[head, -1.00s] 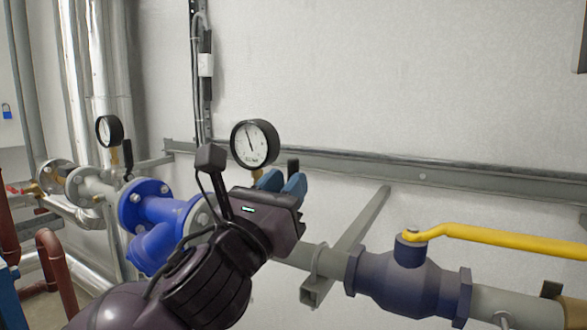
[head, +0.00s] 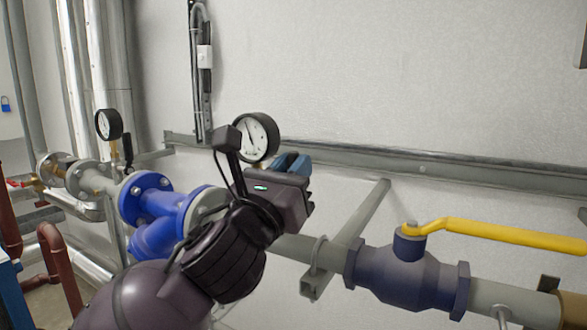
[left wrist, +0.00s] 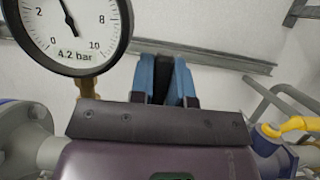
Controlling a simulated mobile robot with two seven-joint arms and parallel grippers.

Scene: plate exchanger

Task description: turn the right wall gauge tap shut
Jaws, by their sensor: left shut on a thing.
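The right wall gauge (head: 257,137) has a round white dial in a black rim. Its dial fills the upper left of the left wrist view (left wrist: 66,28), reading "4.2 bar", with a brass stem (left wrist: 86,87) below. My left gripper (head: 290,164) is beside the stem, to its right. In the left wrist view its blue fingers (left wrist: 164,75) are shut on the black tap lever (left wrist: 160,80), which shows as a dark upright strip between them. In the head view my gripper hides the tap and lever. My right gripper is not in view.
A second gauge (head: 108,125) with a black tap lever (head: 128,151) stands at left. A blue valve body (head: 158,213) lies behind my forearm. At right, a dark blue ball valve (head: 404,277) has a long yellow handle (head: 500,233). A grey rail (head: 420,170) crosses the wall.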

